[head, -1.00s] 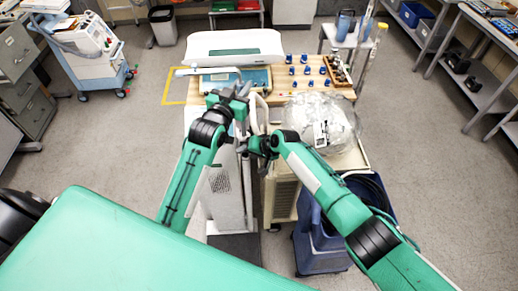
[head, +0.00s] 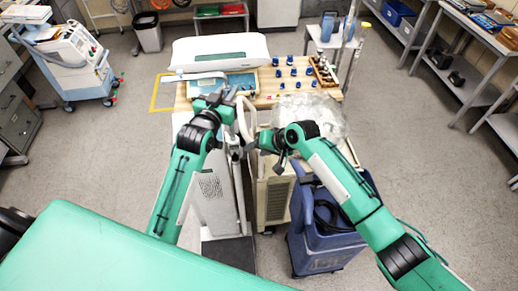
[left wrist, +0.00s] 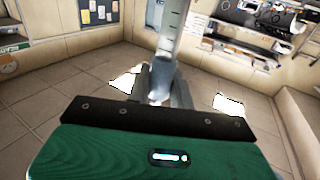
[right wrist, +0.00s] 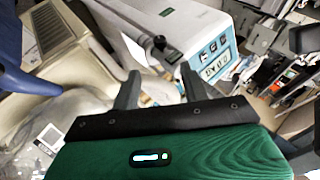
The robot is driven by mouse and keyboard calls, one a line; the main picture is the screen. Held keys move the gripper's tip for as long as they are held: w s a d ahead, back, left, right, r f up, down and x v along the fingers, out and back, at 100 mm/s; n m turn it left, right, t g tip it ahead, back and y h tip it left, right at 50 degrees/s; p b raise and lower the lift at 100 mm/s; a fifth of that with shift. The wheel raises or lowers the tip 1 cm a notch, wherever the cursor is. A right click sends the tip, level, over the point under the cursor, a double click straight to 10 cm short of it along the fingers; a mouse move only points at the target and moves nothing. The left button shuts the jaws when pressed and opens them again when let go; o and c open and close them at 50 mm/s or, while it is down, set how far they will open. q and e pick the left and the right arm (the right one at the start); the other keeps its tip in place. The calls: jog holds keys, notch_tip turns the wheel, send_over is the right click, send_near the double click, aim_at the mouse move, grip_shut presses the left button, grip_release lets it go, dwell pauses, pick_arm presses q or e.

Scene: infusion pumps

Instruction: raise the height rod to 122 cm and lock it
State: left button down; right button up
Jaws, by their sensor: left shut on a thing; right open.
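The height rod (left wrist: 172,35), a pale upright strip with scale marks, stands between the left gripper's fingers in the left wrist view. My left gripper (head: 222,100) is shut on it above the white scale column (head: 212,190); its fingers (left wrist: 163,88) also show in the left wrist view. My right gripper (head: 240,150) is lower, beside the column. In the right wrist view its fingers (right wrist: 160,90) are open and spread, with nothing held between them. A small dark knob (right wrist: 160,42) on a pale bar shows beyond them. The reading on the rod is too small to tell.
Behind stands a wooden-topped table with a white baby scale (head: 222,50) and several blue bottles (head: 292,72).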

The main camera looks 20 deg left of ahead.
dwell(0.3)
jog(key=s+d+f+n+t+h, duration=0.15)
jog(key=s+f+h, duration=0.25)
jog(key=s, duration=0.4)
send_over(236, 157)
jog(key=s+d, duration=0.2)
jog(key=x, duration=0.3)
jog(key=shift+w+a+f, duration=0.15)
jog(key=shift+w+f, duration=0.1)
jog(key=shift+f, duration=0.05)
jog(key=shift+w+a+f, duration=0.2)
jog(key=shift+f, duration=0.4)
jog(key=shift+m, duration=0.25)
grip_shut()
